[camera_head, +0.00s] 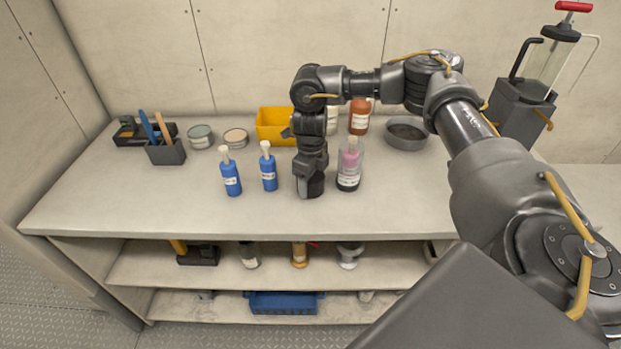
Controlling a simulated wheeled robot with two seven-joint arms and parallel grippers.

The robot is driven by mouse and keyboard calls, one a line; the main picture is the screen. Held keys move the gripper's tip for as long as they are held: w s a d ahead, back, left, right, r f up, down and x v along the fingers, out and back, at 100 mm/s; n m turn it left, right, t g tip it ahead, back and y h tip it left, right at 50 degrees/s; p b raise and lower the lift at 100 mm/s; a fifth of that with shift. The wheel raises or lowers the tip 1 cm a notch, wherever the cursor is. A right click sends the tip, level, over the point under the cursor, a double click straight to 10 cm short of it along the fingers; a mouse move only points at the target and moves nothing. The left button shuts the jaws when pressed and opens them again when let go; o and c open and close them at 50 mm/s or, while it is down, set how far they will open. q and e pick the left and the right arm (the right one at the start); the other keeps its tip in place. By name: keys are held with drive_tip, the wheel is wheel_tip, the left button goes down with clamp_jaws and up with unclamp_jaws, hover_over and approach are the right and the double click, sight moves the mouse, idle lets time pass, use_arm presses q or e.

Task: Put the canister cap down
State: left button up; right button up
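My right gripper (306,188) points straight down over the front middle of the worktop (110,205), between a blue bottle and a clear bottle with pink contents. A dark rounded piece, which looks like the canister cap (317,185), shows at its fingertips, and the gripper appears shut on it. The fingers and wrist hide part of it. It is low, close to the worktop; I cannot tell whether it touches. My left gripper is not in view.
Blue bottles (231,179) (268,172) stand left of the gripper, the pink bottle (348,170) close on its right. Behind are a yellow bin (272,125), an orange-brown bottle (359,122) and a grey round pan (405,137). A pump container (522,105) stands far right. The front left worktop is clear.

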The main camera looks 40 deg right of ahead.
drive_tip(key=o, duration=0.5)
drive_tip(key=shift+c, duration=0.2)
drive_tip(key=shift+r, duration=0.65)
wheel_tip(320, 180, up, 12)
drive_tip(key=shift+f, duration=0.2)
